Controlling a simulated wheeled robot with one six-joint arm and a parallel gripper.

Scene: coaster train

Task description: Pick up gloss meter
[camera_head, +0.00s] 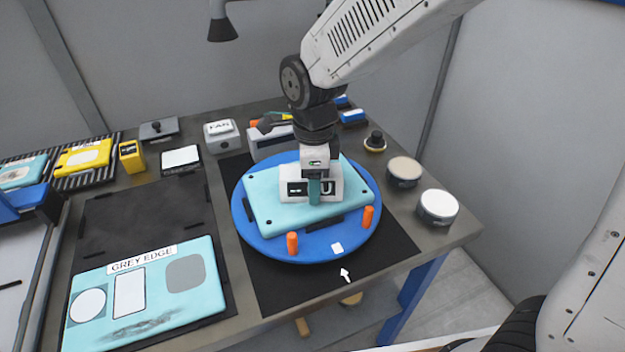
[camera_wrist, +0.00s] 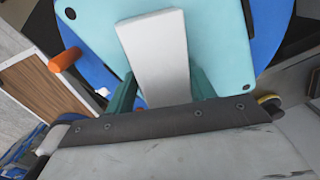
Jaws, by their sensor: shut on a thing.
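The gloss meter, a white box with dark label patches (camera_head: 337,180), is at the middle of a light-teal panel (camera_head: 268,213). The panel lies on a round blue turntable (camera_head: 300,253). My gripper (camera_head: 314,190) is above the panel, pointing down, with its green fingers shut on the meter. In the wrist view the meter is a plain white block (camera_wrist: 155,45) between the two fingers (camera_wrist: 162,92), with the teal panel behind it. I cannot tell whether the meter touches the panel or is slightly raised. The finger hides part of its front face.
Orange pegs (camera_head: 292,243) stand at the turntable's front edge. Round pots (camera_head: 438,206) stand to the right. Small devices (camera_head: 181,158) line the back. A teal "GREY EDGE" panel (camera_head: 205,290) lies at front left. A dark mat area (camera_head: 140,222) behind it is bare.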

